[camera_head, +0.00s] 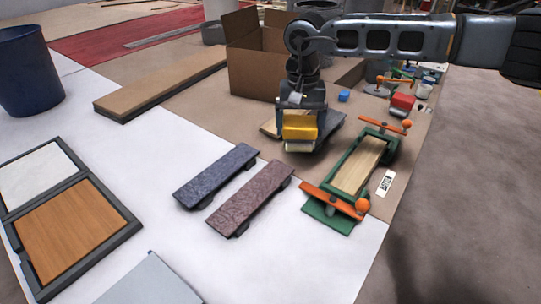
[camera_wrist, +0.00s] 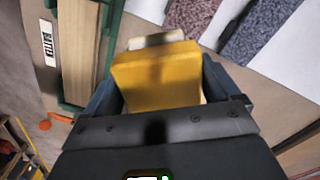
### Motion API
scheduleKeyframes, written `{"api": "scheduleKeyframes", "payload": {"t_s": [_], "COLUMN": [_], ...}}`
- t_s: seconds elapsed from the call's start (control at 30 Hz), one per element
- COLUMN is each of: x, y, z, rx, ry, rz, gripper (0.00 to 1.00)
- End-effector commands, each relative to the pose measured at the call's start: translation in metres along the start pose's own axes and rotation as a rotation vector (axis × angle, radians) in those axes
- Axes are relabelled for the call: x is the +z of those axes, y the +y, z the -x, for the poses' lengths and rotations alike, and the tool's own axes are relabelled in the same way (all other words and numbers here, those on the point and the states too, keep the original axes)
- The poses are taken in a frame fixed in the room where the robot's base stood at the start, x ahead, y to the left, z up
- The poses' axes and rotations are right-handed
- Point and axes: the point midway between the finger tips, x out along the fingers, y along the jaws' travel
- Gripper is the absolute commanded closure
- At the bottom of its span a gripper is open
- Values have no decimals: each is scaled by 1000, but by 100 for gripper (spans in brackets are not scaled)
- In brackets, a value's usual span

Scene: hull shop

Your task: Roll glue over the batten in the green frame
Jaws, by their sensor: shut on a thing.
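My gripper (camera_head: 301,112) is shut on a yellow block-shaped handle (camera_head: 300,126) with a pale roller (camera_head: 299,146) at its lower end. In the wrist view the yellow handle (camera_wrist: 157,78) fills the space between the jaws, and the pale roller (camera_wrist: 156,40) shows beyond it. The green frame (camera_head: 325,216) lies to the right of my gripper, with orange clamp bars across its ends. The pale wooden batten (camera_head: 358,168) lies inside it. In the wrist view the batten (camera_wrist: 78,55) and green frame (camera_wrist: 110,30) are at the left, apart from the roller.
Two dark textured planks, one blue-grey (camera_head: 217,174) and one mauve (camera_head: 250,197), lie left of the frame. Behind my gripper stand a cardboard box (camera_head: 250,72) and a small blue block (camera_head: 344,96). A red block (camera_head: 402,102) and several small items crowd the back right.

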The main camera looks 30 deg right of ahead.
Motion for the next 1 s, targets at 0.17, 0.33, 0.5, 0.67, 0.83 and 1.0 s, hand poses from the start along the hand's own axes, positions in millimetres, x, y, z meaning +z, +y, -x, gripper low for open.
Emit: {"api": "scheduleKeyframes", "payload": {"t_s": [0.17, 0.33, 0.5, 0.67, 0.83, 1.0], "x": [-43, -71, -89, -96, -98, -95], "y": [60, 118, 172, 210, 230, 231], "z": [-10, -6, 1, 9, 16, 19], "rx": [2, 1, -4, -9, -13, -14], "ry": [3, 2, -1, -4, -5, -7], "rz": [-161, -303, -431, -518, -563, -572], "gripper": [65, 65, 65, 65, 65, 65]}}
